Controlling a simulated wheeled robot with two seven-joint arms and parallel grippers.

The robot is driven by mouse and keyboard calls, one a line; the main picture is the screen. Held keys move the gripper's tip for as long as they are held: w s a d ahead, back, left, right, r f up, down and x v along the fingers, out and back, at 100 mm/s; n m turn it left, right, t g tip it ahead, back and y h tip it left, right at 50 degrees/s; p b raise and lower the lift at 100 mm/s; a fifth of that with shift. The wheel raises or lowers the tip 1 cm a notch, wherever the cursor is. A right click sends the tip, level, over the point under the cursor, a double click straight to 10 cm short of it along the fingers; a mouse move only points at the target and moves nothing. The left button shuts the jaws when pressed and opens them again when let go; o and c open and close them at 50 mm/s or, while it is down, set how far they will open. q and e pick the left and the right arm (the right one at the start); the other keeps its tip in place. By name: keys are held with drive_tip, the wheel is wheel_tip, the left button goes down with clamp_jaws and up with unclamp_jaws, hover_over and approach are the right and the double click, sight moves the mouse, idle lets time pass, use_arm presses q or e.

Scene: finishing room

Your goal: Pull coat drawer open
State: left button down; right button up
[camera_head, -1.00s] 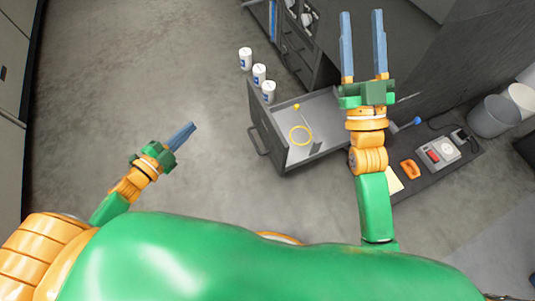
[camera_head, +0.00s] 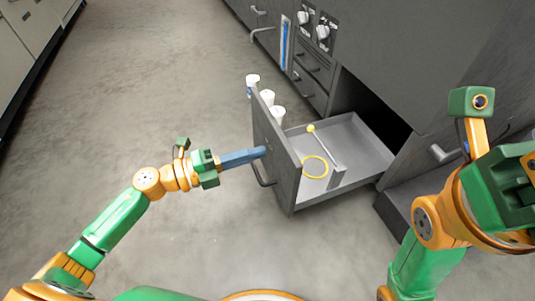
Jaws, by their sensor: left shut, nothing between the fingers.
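The grey coat drawer (camera_head: 293,191) stands pulled out of the dark cabinet, its inside showing. Its bar handle (camera_head: 263,172) is on the front panel, facing left. A yellow ring (camera_head: 315,166) and a rod with a yellow end (camera_head: 322,140) are inside. My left gripper (camera_head: 262,154) is shut and empty, its blue fingertips at the front panel just above the handle. I cannot tell whether they touch it. My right gripper (camera_head: 505,190) is at the right edge, turned and partly cut off; its fingers do not show clearly.
The cabinet (camera_head: 410,60) has more drawers and knobs along the back. Another drawer handle (camera_head: 440,154) is at the right, near my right arm. The floor to the left is clear.

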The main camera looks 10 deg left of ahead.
sight(281, 146)
use_arm(q)
drive_tip(key=x, duration=0.3)
drive_tip(key=shift+w+d+b, duration=0.15)
drive_tip(key=shift+d+b, duration=0.05)
drive_tip(key=shift+b, duration=0.15)
drive_tip(key=shift+w+d+r, duration=0.1)
drive_tip(key=shift+d, duration=0.05)
drive_tip(key=shift+p+x, duration=0.75)
drive_tip(key=shift+x, duration=0.45)
drive_tip(key=shift+w+d, duration=0.2)
drive_tip(key=shift+d, duration=0.05)
